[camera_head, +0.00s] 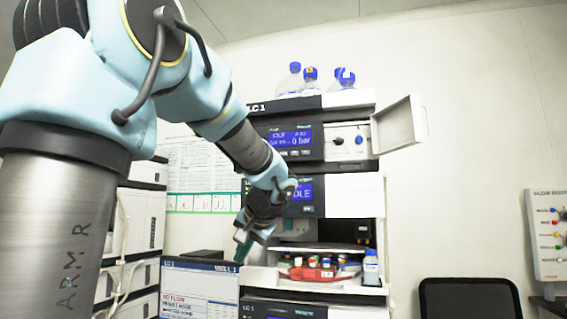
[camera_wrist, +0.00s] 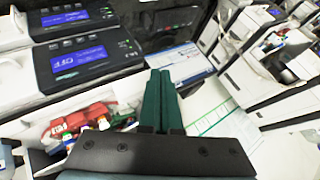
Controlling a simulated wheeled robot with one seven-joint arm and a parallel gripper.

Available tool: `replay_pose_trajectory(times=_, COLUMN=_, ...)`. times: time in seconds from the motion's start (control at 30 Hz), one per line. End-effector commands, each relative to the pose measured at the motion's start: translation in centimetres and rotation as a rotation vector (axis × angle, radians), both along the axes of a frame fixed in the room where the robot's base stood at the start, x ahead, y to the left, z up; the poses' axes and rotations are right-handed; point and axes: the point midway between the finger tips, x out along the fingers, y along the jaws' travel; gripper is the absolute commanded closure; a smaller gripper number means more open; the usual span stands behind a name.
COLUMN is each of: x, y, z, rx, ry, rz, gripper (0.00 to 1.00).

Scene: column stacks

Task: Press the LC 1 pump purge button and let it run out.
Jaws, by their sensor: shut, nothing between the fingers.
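The LC 1 stack (camera_head: 350,98) stands in the middle of the head view, its name on the top left edge. Its upper module, the pump (camera_head: 290,138), has a blue display that shows a 0 bar reading, with small buttons below it. I cannot tell which button is purge. My gripper (camera_head: 242,246) hangs in front of the stack's left side, below the pump and beside the lower IDLE display (camera_head: 305,192). In the wrist view the green fingers (camera_wrist: 162,82) are together and empty, apart from the panels. Two blue-display panels (camera_wrist: 80,60) show at upper left there.
An open door (camera_head: 400,125) sticks out right of the pump. Blue-capped bottles (camera_head: 310,78) stand on top. An open tray (camera_head: 310,283) holds several vials. A monitor (camera_head: 200,285) stands at lower left, a chair (camera_head: 470,298) at lower right.

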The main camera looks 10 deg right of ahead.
Motion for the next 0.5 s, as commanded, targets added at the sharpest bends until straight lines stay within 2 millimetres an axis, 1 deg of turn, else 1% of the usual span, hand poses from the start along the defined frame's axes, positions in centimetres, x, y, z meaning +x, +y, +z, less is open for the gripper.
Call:
replay_pose_trajectory(times=0.03, x=0.6, y=-1.4, z=3.2, rx=0.013, ry=-0.077, rz=-0.010, gripper=1.00)
replay_pose_trajectory(times=0.07, x=0.8, y=-2.1, z=5.1, rx=0.024, ry=-0.122, rz=-0.012, gripper=1.00)
replay_pose_trajectory(times=0.1, x=1.0, y=-2.9, z=7.6, rx=0.031, ry=-0.183, rz=-0.011, gripper=1.00)
replay_pose_trajectory(times=0.17, x=1.1, y=-4.1, z=11.4, rx=0.038, ry=-0.272, rz=-0.006, gripper=1.00)
replay_pose_trajectory(times=0.2, x=0.9, y=-4.7, z=13.8, rx=0.038, ry=-0.329, rz=-0.002, gripper=1.00)
replay_pose_trajectory(times=0.27, x=0.5, y=-5.5, z=17.1, rx=0.034, ry=-0.410, rz=0.009, gripper=1.00)
replay_pose_trajectory(times=0.3, x=0.2, y=-5.9, z=19.1, rx=0.029, ry=-0.457, rz=0.018, gripper=1.00)
replay_pose_trajectory(times=0.4, x=-0.7, y=-6.6, z=23.2, rx=0.015, ry=-0.556, rz=0.036, gripper=1.00)
replay_pose_trajectory(times=0.5, x=-1.5, y=-6.9, z=25.8, rx=0.001, ry=-0.621, rz=0.051, gripper=1.00)
